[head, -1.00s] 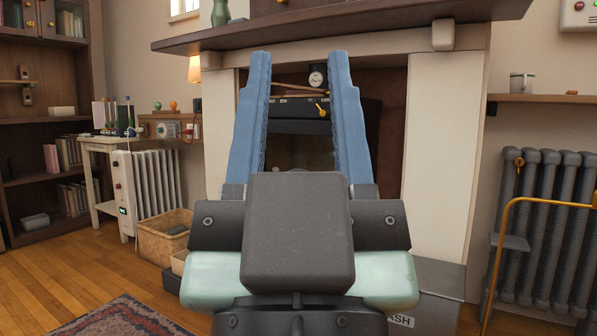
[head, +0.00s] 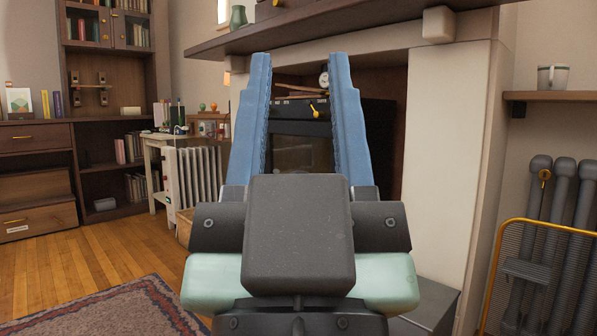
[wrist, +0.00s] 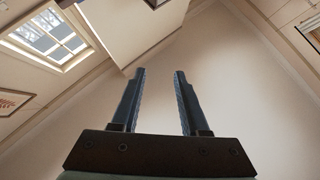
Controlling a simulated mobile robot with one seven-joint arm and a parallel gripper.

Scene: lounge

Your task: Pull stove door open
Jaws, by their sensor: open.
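The black stove (head: 290,128) stands inside the fireplace opening in the head view, partly hidden behind my gripper. Its dark glass door (head: 303,153) shows between my fingers and looks shut; its lower part is hidden. A yellow knob or lever (head: 314,111) sits on the stove's upper front. My gripper (head: 300,58) is open and empty, its two blue fingers pointing up in front of the fireplace, apart from the stove. In the wrist view my gripper (wrist: 160,72) has only wall and ceiling behind it.
A mantel shelf (head: 330,28) juts out above the stove. Left are a white radiator (head: 200,175), a side table and a rug (head: 110,310). Wooden floor lies open at left.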

